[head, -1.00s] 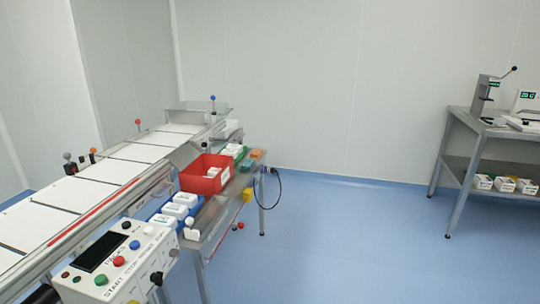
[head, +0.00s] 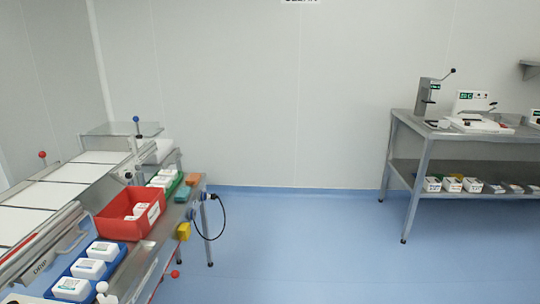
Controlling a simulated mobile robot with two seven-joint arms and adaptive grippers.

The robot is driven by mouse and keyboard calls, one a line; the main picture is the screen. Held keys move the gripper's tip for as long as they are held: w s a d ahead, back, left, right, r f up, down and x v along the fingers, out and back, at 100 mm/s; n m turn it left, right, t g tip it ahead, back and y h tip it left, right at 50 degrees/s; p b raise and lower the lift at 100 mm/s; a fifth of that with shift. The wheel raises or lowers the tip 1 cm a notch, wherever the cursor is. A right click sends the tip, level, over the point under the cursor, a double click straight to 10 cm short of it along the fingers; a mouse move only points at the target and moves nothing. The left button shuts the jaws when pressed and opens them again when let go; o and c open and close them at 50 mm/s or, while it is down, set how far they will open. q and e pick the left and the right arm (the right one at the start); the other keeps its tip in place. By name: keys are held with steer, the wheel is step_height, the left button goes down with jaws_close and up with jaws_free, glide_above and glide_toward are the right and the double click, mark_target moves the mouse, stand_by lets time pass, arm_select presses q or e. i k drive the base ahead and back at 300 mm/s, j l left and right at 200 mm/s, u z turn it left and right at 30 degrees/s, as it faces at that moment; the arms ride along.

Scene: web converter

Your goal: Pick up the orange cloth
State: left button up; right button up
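A small orange item (head: 194,179), which looks like the folded orange cloth, lies at the far right end of the side shelf (head: 141,262) of the machine on the left. It is beside a green tray (head: 174,186) and too small for me to be sure it is cloth. Neither of my grippers is in view.
A red bin (head: 114,225) with white packs and a blue tray (head: 60,270) stand nearer on the same shelf. A yellow item (head: 183,231) and a black cable (head: 222,218) hang at its edge. A steel table (head: 440,138) stands right. The blue floor (head: 300,245) between is clear.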

mark_target(194, 178)
steer(key=i, duration=1.65)
steer(key=i+u, duration=0.25)
steer(key=i, duration=0.3)
steer(key=i+l+u, duration=0.15)
steer(key=i+u, duration=0.15)
steer(key=i, duration=0.25)
steer(key=i+l+u, duration=0.25)
steer(key=i, duration=0.25)
